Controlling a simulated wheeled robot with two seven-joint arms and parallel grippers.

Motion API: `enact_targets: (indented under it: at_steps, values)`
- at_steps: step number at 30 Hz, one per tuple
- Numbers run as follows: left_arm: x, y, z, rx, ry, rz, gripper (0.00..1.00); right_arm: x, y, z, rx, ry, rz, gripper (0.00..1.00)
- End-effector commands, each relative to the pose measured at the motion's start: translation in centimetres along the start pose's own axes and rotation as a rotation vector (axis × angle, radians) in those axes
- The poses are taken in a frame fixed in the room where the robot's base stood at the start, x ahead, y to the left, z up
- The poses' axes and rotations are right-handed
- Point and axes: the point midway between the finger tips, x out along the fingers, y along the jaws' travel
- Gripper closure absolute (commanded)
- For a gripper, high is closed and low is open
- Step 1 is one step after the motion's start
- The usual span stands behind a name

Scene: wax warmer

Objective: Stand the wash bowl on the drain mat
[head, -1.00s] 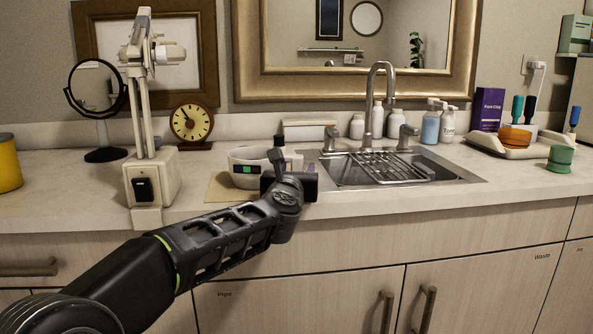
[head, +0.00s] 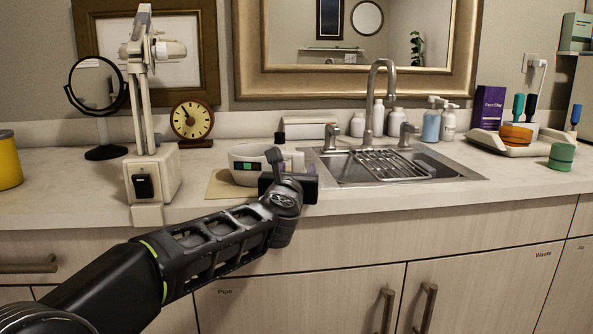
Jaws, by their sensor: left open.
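A white bowl (head: 246,157) with small coloured squares on its side stands upright on the counter, at the tan mat (head: 218,187). The mat is partly hidden by the bowl and my arm. My left gripper (head: 280,168) is at the bowl's right front side, open. Its fingers are partly hidden, and I cannot tell whether they touch the bowl. A wire rack (head: 392,165) lies across the sink; I cannot tell whether it or the tan mat is the drain mat. My right gripper is not in view.
The sink (head: 450,172) with its faucet (head: 371,95) is to the right. A white jointed lamp-like device (head: 152,175) and a clock (head: 191,121) stand left of the bowl. Bottles (head: 430,125) line the back. The counter front right of the sink is mostly clear.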

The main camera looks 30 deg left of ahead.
Motion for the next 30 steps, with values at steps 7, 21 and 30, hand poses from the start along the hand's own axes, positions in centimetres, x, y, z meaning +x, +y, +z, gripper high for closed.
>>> enact_targets:
  at_steps: [7, 21, 30]
  values:
    - [-1.1, 0.0, 0.1, 0.001, -0.003, 0.001, 0.50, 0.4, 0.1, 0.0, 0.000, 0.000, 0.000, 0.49]
    - [-3.0, 0.1, -0.1, 0.000, -0.004, 0.001, 0.50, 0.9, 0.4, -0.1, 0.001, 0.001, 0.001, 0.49]
    - [-4.2, 0.0, -0.2, 0.000, -0.004, 0.000, 0.50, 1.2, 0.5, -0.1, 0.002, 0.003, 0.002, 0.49]
